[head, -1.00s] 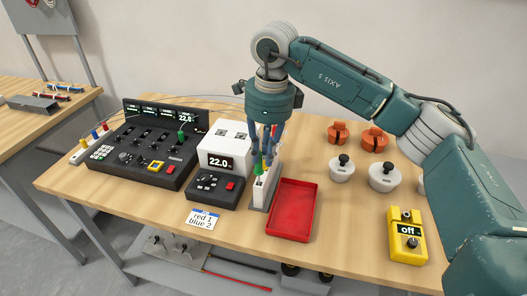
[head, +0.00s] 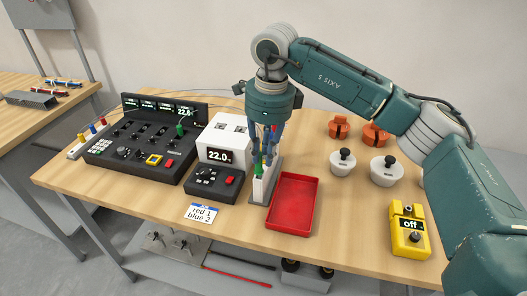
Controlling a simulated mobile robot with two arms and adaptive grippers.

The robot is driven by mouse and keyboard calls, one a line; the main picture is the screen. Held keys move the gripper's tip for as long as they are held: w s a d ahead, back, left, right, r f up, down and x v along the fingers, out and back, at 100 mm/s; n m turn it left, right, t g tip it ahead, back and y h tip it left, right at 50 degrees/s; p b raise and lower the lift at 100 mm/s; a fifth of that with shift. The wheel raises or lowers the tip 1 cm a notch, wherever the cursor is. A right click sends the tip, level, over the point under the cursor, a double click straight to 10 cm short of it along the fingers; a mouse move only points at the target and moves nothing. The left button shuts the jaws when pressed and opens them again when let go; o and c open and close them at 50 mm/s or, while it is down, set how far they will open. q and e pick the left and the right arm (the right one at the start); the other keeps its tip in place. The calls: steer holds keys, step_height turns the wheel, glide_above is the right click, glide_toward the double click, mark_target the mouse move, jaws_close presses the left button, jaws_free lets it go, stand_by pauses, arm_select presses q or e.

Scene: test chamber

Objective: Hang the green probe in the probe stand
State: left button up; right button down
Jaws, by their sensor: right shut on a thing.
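The probe stand (head: 262,190) is a narrow white and grey block on the table, just left of the red tray. My right gripper (head: 264,158) points down over it, its blue fingers shut on the green probe (head: 258,169). The green part shows at the top of the stand, low between the fingertips. The fingers hide much of the probe, and I cannot tell whether it is seated in the stand. My left gripper is out of view.
A red tray (head: 292,204) is close to the right of the stand. A white unit reading 22.0 (head: 222,146) and a small black control box (head: 212,182) stand to its left. White knobbed pots (head: 384,171) and a yellow box (head: 409,229) are further right.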

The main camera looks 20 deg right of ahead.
steer(key=shift+f+b, duration=0.6)
steer(key=shift+f, duration=0.35)
steer(key=c, duration=1.5)
jaws_free()
steer(key=shift+c, duration=0.2)
step_height(320, 180, up, 12)
steer(key=s, duration=0.1)
steer(key=shift+d, duration=0.3)
